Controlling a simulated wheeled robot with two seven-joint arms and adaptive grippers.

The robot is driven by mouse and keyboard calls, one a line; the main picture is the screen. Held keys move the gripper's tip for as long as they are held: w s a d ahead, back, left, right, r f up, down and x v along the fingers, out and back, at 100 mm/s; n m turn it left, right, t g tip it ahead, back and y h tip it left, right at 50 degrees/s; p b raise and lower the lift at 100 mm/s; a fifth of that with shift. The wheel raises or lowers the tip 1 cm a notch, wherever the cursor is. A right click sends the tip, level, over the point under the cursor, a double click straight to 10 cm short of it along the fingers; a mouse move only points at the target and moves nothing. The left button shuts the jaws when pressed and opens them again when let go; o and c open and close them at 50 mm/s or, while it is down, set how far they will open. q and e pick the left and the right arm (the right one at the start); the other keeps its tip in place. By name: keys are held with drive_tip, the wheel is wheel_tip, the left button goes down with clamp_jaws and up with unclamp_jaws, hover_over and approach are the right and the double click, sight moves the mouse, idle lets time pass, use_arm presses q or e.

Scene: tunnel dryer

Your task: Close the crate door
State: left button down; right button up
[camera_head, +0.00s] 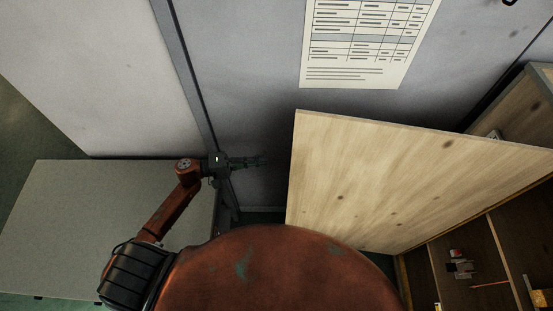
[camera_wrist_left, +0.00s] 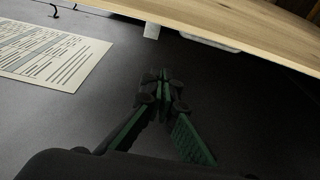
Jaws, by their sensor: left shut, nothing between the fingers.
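The crate door (camera_head: 400,185) is a pale knotted wood panel standing open, swung out from the crate (camera_head: 460,262) at the right. Its free edge is on the left, near the grey wall. My left gripper (camera_head: 262,161) is shut and empty, a little left of that free edge and apart from it. In the left wrist view the fingers (camera_wrist_left: 163,78) meet at the tips, and the door (camera_wrist_left: 230,22) crosses the top of the picture beyond them. My right gripper is not in view.
A grey wall with a printed sheet (camera_head: 365,42) is behind the door. A grey table (camera_head: 95,225) stands at the left. Small items, one of them a tool-like piece (camera_head: 460,265), lie inside the crate. A dark gap separates gripper and door.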

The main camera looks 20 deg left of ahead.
use_arm(q)
drive_tip(key=x, duration=1)
drive_tip(key=s+p, duration=0.1)
drive_tip(key=s, duration=0.3)
drive_tip(key=shift+s+d, duration=0.2)
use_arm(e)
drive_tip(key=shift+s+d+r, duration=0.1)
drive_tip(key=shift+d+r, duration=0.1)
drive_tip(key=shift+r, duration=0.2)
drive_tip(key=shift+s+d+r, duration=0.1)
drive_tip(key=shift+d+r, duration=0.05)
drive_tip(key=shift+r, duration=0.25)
use_arm(q)
drive_tip(key=shift+p, duration=0.3)
